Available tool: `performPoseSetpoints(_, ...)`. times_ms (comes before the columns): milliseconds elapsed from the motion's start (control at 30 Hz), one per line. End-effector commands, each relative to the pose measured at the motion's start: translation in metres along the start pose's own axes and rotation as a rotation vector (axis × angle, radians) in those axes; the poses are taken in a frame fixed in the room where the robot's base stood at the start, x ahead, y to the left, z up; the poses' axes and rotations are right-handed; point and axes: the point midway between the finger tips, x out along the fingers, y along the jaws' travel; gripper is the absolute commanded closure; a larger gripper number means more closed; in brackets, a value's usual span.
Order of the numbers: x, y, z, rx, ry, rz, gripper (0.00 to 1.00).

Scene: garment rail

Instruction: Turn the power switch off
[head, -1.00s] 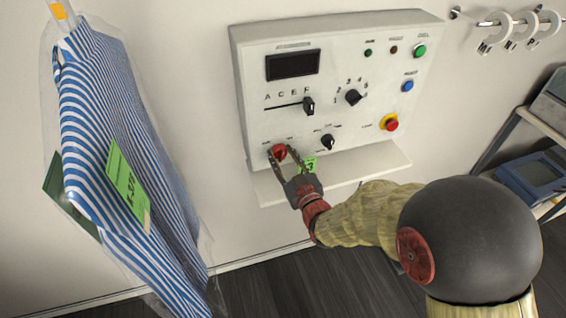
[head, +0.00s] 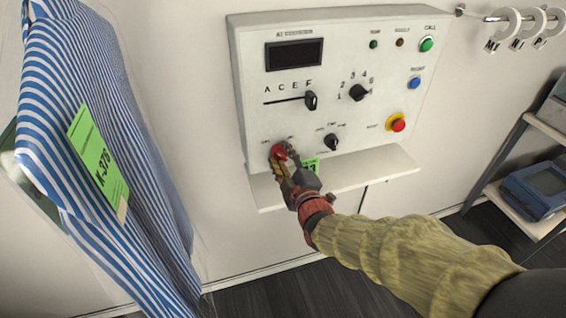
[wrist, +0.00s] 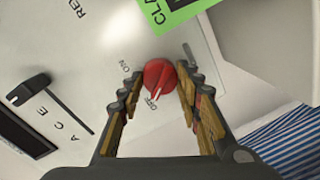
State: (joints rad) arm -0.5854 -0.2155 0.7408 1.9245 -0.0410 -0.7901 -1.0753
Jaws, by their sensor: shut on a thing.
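The power switch is a red rotary knob (head: 278,152) at the lower left of the white control panel (head: 250,100). In the wrist view the red knob (wrist: 158,74) sits between my fingers, with ON and OFF printed beside it. Its white pointer mark is on the side of the OFF label. My gripper (head: 284,156) is shut on the knob from the front and below; its fingers also show in the wrist view (wrist: 160,84). The fingers cover part of the knob in the head view.
A slider (head: 311,100), a black dial (head: 358,92), a smaller black knob (head: 331,141) and a red button on yellow (head: 397,123) share the panel. A ledge (head: 350,175) with a green tag (head: 311,165) lies below. A bagged striped shirt (head: 85,120) hangs left.

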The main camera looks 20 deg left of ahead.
Motion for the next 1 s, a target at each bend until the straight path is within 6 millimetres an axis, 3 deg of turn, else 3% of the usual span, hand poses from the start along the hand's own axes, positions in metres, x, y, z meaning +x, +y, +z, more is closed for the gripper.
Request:
performPoseSetpoints(333, 0.0002, -0.0002, -0.0009, -0.143, -0.011, 0.005, 0.91)
performPoseSetpoints(900, 0.0002, 0.0001, -0.0012, -0.171, -0.013, 0.005, 0.91)
performPoseSetpoints(933, 0.0002, 0.0001, -0.0012, -0.171, -0.013, 0.005, 0.64)
performPoseSetpoints(1000, 0.0002, 0.0, -0.0011, -0.17, -0.013, 0.005, 0.6)
